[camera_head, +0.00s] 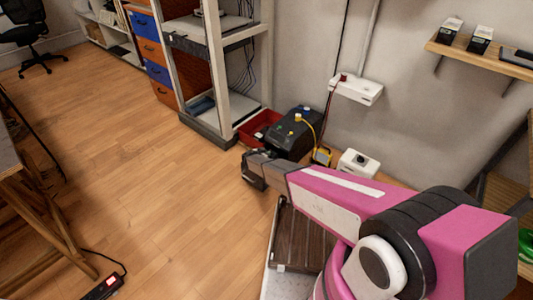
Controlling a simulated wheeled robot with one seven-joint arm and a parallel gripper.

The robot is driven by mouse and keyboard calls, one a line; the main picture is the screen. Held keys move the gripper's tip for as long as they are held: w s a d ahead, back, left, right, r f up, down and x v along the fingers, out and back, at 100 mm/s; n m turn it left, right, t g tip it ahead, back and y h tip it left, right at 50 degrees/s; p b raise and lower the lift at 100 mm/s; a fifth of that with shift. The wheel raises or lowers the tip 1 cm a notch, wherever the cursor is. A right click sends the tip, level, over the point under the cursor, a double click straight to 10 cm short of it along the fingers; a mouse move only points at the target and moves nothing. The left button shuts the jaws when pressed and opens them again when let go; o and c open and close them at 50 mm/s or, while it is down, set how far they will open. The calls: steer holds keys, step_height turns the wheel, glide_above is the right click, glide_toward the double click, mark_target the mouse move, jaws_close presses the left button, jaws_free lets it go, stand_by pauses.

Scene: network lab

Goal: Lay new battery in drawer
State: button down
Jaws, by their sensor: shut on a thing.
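My gripper (254,170) is at the end of my arm, above the floor in the middle of the view. It is shut on a dark object; the dark fingers and arm hide most of it, so I cannot tell whether it is the new battery. Just beyond it on the floor stands a black box (288,134) with a yellow cable at its top. A red tray (258,123) lies beside the box, against the rack. I cannot tell which of these is the drawer.
An open rack (226,85) stands behind, next to blue and orange bins (155,52). A white unit (357,162) sits right of the black box. A white wall box (356,88) hangs above. A shelf (480,53) is at upper right. The wooden floor (130,150) at left is mostly clear.

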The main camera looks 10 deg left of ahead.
steer(key=shift+f, duration=2.35)
